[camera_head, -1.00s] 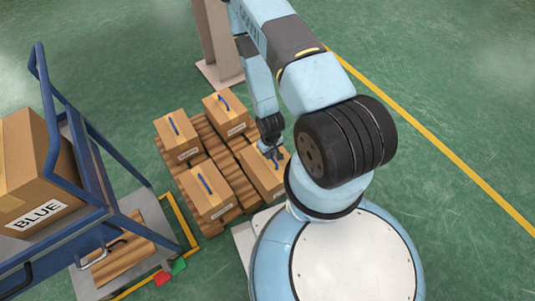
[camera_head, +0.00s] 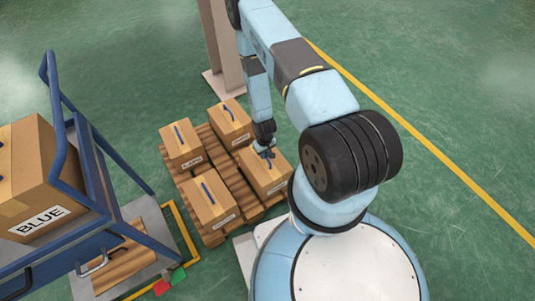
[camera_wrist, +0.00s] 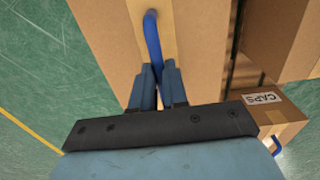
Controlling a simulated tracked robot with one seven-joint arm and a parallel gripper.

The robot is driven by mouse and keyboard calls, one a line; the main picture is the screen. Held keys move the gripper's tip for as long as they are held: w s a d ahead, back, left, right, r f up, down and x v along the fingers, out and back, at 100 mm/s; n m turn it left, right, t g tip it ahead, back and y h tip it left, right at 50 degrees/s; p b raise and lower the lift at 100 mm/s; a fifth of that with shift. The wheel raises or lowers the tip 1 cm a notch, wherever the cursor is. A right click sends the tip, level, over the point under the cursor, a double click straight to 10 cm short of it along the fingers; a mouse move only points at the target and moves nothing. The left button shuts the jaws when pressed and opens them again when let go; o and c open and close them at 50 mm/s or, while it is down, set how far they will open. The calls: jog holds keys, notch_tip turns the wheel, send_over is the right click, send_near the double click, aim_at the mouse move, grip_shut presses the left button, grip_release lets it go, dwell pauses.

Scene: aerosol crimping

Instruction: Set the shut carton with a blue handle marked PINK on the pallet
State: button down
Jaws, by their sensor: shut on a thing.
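My gripper (camera_head: 267,155) is shut on the blue handle of a brown carton (camera_head: 265,173). The wrist view shows both fingers (camera_wrist: 157,88) closed around the handle (camera_wrist: 153,45) on top of this shut carton (camera_wrist: 105,45). Its front label is too small to read in the head view. The carton is at the near right corner of the slatted wooden pallet (camera_head: 231,183), level or nearly so. I cannot tell whether its underside touches the slats. Three other shut cartons with blue handles stand on the pallet: back left (camera_head: 181,147), back right (camera_head: 230,124) and front left (camera_head: 210,201).
A blue-railed cart (camera_head: 100,225) at the left carries a carton marked BLUE (camera_head: 38,180). Beside it are a yellow floor frame and red and green pads (camera_head: 170,281). A beige column (camera_head: 221,45) stands behind the pallet. A carton marked CAPS (camera_wrist: 270,105) is close in the wrist view.

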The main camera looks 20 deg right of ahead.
jog(key=shift+w+f, duration=0.25)
jog(key=shift+f, duration=1.55)
jog(key=c, duration=1.1)
grip_release()
jog(key=shift+c, duration=0.2)
notch_tip(320, 180, up, 12)
